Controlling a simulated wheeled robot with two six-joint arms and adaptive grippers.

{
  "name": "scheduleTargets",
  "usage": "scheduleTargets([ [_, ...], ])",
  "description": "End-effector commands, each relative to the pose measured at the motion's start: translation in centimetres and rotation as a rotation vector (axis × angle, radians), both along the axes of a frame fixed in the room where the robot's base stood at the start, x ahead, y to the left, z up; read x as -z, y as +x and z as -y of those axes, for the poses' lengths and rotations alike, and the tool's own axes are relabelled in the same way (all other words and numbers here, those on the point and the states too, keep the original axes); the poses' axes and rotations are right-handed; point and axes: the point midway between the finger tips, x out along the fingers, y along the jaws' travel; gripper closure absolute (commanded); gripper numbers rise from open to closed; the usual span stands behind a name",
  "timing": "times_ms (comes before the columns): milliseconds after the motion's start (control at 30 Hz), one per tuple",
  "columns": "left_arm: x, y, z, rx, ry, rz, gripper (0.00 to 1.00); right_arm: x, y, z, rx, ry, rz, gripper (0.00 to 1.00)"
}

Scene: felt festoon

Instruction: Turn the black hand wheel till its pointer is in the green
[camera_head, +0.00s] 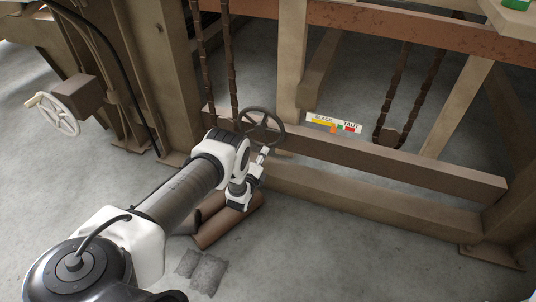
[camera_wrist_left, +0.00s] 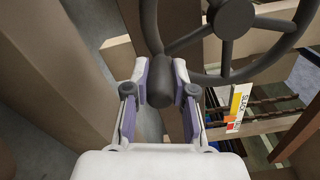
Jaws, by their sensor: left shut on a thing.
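The black hand wheel (camera_head: 279,133) is mounted on the brown beam, left of the middle in the head view. Its rim and spokes fill the top of the left wrist view (camera_wrist_left: 232,20). My left gripper (camera_head: 263,153) is at the near side of the wheel, shut on its dark handle (camera_wrist_left: 160,84), with one finger on each side. The scale plate (camera_head: 318,117) reads SLACK at left and TAUT at right, with yellow, green and red bands. An orange pointer (camera_head: 333,129) sits at its lower edge, seemingly just left of the green; the picture is small there.
A cream hand wheel (camera_head: 56,116) stands on a box at the far left. Dark chains (camera_head: 230,60) hang behind the black wheel. Brown rolls (camera_head: 228,222) lie on the floor beneath my left wrist. Timber posts and beams surround the wheel; the floor at front right is clear.

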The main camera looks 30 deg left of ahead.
Motion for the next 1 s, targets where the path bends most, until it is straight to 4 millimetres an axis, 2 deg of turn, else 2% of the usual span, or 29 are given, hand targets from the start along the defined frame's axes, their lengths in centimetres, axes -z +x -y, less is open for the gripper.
scheduleTargets([
  [600, 0.2, -1.0, -4.4, -0.002, 0.506, -0.122, 1.00, -1.3, 0.0, 0.0, 0.000, 0.000, 0.000, 0.60],
  [1000, -0.1, -1.3, -5.4, -0.003, 0.503, -0.121, 1.00, -1.5, 0.0, 0.0, 0.000, 0.000, 0.000, 0.60],
])
